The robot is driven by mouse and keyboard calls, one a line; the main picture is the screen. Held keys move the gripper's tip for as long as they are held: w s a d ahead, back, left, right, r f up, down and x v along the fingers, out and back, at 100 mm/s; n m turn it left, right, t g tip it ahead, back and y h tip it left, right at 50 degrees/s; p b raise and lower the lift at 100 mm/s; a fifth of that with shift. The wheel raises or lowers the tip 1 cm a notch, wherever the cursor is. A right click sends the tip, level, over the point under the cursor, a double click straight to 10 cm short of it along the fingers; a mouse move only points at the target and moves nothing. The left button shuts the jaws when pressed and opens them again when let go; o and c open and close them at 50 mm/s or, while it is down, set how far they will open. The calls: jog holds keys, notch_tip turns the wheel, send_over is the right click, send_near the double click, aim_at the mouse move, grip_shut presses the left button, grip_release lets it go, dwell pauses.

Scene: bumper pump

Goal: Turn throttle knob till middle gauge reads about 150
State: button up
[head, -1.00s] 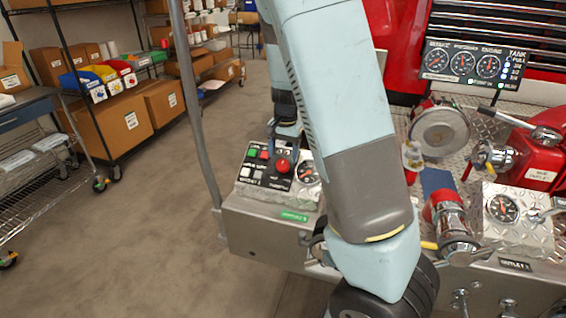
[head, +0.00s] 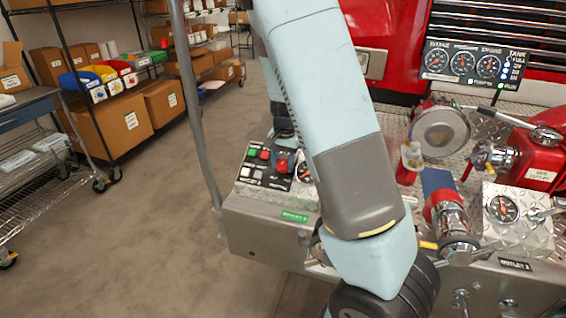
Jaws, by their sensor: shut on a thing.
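The throttle knob (head: 282,165) is a red round knob on the black-faced control panel (head: 250,187) at the left end of the metal deck. My gripper (head: 285,151) comes down from above and its dark fingers are shut on the red knob; the contact is small and partly hidden by my arm. The middle gauge (head: 463,64) is one of three round dials on the black display at the upper right. Its needle is too small to read surely.
A grey vertical post (head: 190,110) stands left of the panel. Red-and-chrome valves (head: 450,215) and another gauge (head: 503,208) lie to the right. Open floor is at left.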

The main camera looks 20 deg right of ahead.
jog(key=c, duration=0.4)
jog(key=shift+s+d+m+t+y, duration=0.1)
jog(key=shift+m+t+y, duration=0.6)
jog(key=shift+m, duration=0.9)
jog(key=shift+c, duration=0.3)
jog(key=o, duration=1.1)
jog(key=shift+c, duration=0.2)
jog(key=v, duration=1.3)
jog(key=shift+r, duration=0.3)
jog(key=shift+s, duration=0.15)
